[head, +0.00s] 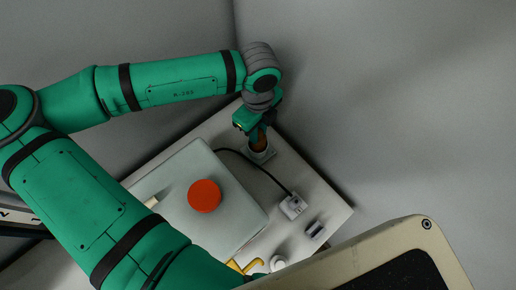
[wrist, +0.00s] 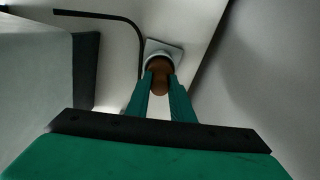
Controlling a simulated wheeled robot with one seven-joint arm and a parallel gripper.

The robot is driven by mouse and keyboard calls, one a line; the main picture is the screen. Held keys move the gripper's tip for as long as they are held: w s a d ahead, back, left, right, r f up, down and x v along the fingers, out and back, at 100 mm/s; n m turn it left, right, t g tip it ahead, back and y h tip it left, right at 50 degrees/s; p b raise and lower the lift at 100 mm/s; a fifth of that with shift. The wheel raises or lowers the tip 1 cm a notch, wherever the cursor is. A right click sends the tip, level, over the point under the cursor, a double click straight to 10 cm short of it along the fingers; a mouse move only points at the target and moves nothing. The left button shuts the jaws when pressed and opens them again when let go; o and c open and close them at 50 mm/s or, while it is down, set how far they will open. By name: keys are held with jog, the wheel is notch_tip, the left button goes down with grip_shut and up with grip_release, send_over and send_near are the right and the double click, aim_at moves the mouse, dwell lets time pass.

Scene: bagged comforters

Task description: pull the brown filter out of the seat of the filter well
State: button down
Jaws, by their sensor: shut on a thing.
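The brown filter (head: 262,140) stands at the filter well (head: 263,154), a pale square base with a round seat near the back corner of the table. My gripper (head: 258,133) is above the well, shut on the brown filter. In the wrist view the filter (wrist: 159,80) is between the two green fingers of my gripper (wrist: 160,88). Its far end meets the round rim of the well (wrist: 163,50). I cannot tell how deep the filter sits in the seat.
A grey box with a red disc (head: 204,196) takes up much of the table (head: 333,208). A black cable (head: 250,164) runs to a white block (head: 293,205). A small dark item (head: 315,229) and a white knob (head: 278,263) lie nearer the front. Walls stand close behind.

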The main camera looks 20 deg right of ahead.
jog(key=shift+r, duration=0.4)
jog(key=shift+r, duration=0.2)
jog(key=shift+r, duration=0.9)
jog(key=shift+r, duration=0.2)
jog(key=shift+r, duration=0.9)
dwell(0.5)
